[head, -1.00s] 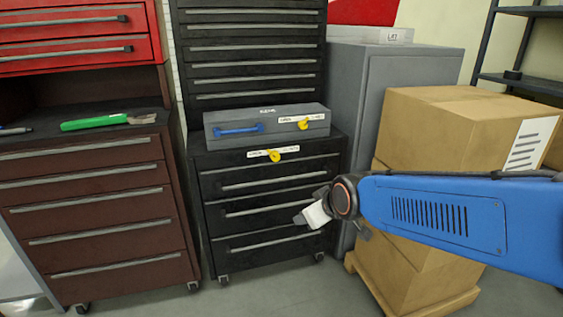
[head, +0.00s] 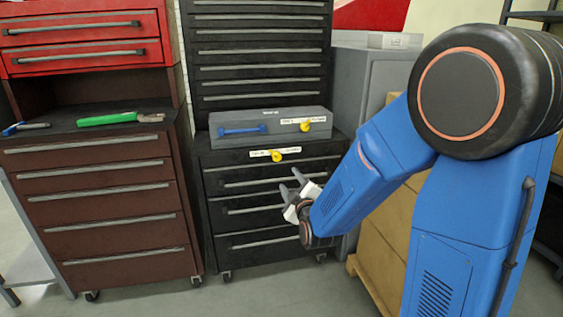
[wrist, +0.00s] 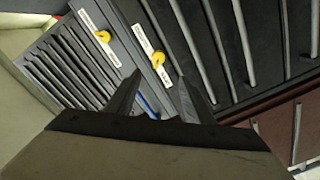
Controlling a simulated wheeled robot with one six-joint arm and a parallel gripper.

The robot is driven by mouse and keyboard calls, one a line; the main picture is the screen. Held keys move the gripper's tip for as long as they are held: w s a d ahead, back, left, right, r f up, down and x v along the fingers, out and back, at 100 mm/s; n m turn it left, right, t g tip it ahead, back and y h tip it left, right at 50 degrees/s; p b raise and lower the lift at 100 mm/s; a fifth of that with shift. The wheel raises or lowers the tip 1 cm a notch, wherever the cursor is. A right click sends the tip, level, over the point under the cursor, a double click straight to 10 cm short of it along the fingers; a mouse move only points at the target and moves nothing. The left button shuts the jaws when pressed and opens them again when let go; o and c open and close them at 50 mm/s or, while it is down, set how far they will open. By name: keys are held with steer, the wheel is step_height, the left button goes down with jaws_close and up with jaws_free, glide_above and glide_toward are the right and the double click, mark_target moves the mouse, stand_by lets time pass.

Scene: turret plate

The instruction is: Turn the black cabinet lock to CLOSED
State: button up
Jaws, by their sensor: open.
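The black cabinet (head: 225,183) stands in the middle of the head view. Its yellow lock knob (head: 276,156) sits on the front top rail, on a white label strip (head: 310,149) too small to read. In the wrist view the cabinet's yellow knob (wrist: 157,60) is just beyond the fingertips, on its label. My gripper (head: 291,181) is open and empty, in front of the upper drawers, below and right of the lock and apart from it. Its two fingers (wrist: 157,82) point toward the cabinet front in the wrist view.
A grey case (head: 235,121) with a blue handle and another yellow knob (head: 305,126) lies on the cabinet. A brown cabinet (head: 95,190) with a green-handled tool (head: 105,119) stands left. Cardboard boxes (head: 385,235) stand right, partly behind my arm. The floor in front is clear.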

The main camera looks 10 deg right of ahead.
mark_target(278, 158)
steer(key=w, duration=1.7)
steer(key=shift+w+a, duration=0.15)
steer(key=shift+w, duration=0.1)
steer(key=c, duration=1)
